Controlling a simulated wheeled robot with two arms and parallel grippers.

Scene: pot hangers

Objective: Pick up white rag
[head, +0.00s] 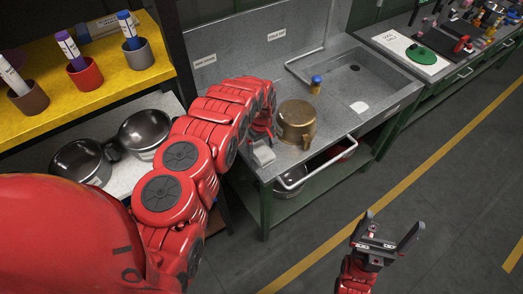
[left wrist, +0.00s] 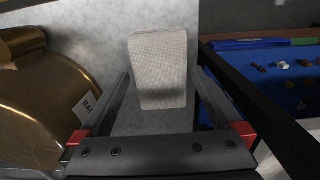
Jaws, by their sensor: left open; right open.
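The white rag (left wrist: 160,65) is a pale, folded rectangular pad lying on the grey counter in the left wrist view. It lies between the two fingers of my open left gripper, with a gap on either side; a shadow crosses its near part. In the head view the rag (head: 264,156) shows at the counter's front left edge, just below my left gripper (head: 262,137), whose fingers are partly hidden there. My right gripper (head: 393,221) is open and empty over the floor, away from the counter.
A brass pot (head: 297,124) stands on the counter right beside my left gripper. A blue-capped jar (head: 316,84) and a sink (head: 352,72) are behind it. A metal rail (head: 318,168) runs along the front edge. Dark pots (head: 146,130) sit on the left shelf.

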